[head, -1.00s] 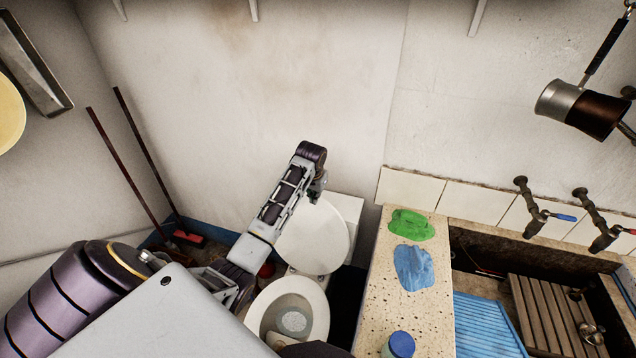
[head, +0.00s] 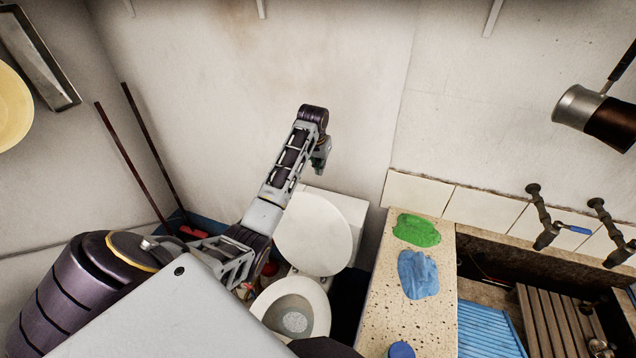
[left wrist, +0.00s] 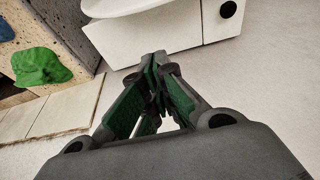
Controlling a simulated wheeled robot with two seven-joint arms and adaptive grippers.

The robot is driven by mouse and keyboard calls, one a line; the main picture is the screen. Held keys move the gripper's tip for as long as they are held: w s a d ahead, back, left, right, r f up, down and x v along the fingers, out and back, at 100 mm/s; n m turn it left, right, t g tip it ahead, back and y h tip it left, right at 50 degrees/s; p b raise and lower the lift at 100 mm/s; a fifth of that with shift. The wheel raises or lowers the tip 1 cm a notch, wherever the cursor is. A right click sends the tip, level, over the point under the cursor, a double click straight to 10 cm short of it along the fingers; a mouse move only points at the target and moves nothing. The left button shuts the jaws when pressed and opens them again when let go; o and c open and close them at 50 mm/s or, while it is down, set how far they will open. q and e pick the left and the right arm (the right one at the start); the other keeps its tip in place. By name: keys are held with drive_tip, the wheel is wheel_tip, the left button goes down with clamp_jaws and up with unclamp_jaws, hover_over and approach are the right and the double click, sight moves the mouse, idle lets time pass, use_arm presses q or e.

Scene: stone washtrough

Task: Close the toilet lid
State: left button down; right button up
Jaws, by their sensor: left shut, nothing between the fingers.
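The white toilet stands low in the middle of the head view, its bowl (head: 292,308) uncovered. Its round white lid (head: 313,234) is raised, leaning back toward the white tank (head: 346,211). My left gripper (head: 319,163) is above and behind the lid, near the wall, apart from the lid. In the left wrist view the fingers (left wrist: 158,88) are together with nothing between them. The lid's edge (left wrist: 120,8) and the tank (left wrist: 165,38) show at the top of that view. My right gripper is not in view.
A speckled stone ledge (head: 385,318) with a green cloth (head: 416,230) and a blue cloth (head: 417,274) runs right of the toilet. Beyond it is the trough with a blue washboard (head: 488,328). Two long handles (head: 135,165) lean in the left corner.

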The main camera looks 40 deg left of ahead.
use_arm(q)
drive_tip(key=shift+d+p+x, duration=0.4)
drive_tip(key=shift+p+x, duration=0.2)
drive_tip(key=shift+x, duration=4.3)
drive_tip(key=s+p, duration=0.1)
drive_tip(key=s, duration=0.1)
drive_tip(key=s+p, duration=0.1)
drive_tip(key=shift+s+d, duration=0.2)
drive_tip(key=shift+s, duration=0.15)
